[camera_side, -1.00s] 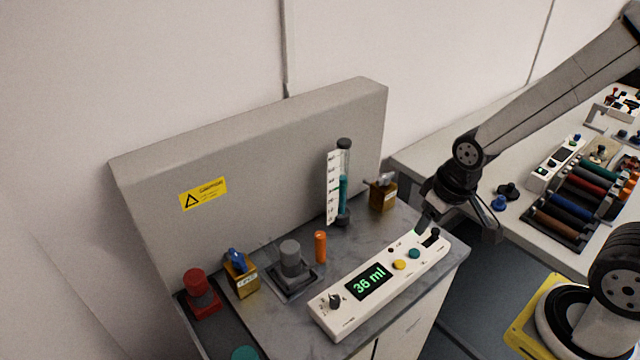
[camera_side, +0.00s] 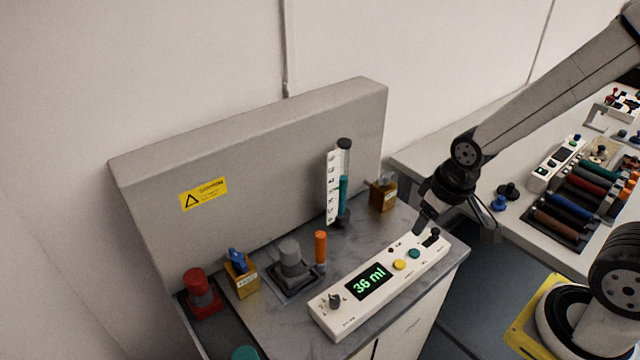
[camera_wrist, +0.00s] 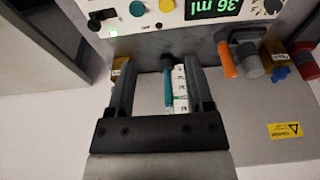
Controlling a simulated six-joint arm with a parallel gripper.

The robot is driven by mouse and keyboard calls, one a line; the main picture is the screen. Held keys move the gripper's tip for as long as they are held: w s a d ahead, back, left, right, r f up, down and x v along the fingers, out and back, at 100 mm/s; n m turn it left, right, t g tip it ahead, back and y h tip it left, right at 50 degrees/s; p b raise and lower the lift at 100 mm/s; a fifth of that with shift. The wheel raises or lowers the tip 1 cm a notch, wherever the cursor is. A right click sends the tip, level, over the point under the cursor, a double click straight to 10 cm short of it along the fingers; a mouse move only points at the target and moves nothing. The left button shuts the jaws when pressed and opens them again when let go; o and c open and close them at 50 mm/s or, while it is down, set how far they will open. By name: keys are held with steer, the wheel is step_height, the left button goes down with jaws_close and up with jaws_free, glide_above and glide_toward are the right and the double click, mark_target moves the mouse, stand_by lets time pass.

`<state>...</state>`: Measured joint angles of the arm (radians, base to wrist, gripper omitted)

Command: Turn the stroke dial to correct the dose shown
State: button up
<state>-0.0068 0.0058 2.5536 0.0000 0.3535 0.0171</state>
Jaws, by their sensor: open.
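The display (camera_wrist: 210,8) is upside down in the wrist view, with the dark dial (camera_wrist: 272,6) at the top edge. My gripper (camera_side: 455,222) is over the panel's right end, well away from the dial. In the wrist view my gripper (camera_wrist: 160,68) is open, its fingers apart with nothing held between them.
A black switch (camera_side: 432,238), yellow button (camera_side: 399,265) and teal button (camera_side: 414,254) share the panel. Behind stand a graduated teal cylinder (camera_side: 342,185), an orange cylinder (camera_side: 321,247), a grey knob (camera_side: 290,252), a blue-handled valve (camera_side: 238,262) and a red knob (camera_side: 196,283).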

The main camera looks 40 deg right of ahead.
steer(key=w+a+f+m+g, duration=0.15)
steer(key=w+a+m, duration=0.25)
steer(key=a, duration=0.5)
steer(key=m+g, duration=0.1)
steer(key=m, duration=0.4)
glide_above(335, 299)
step_height(335, 299, down, 4)
steer(key=shift+w+a+r, duration=0.1)
steer(key=shift+a+r, duration=0.05)
steer(key=shift+f, duration=3.9)
jaws_close()
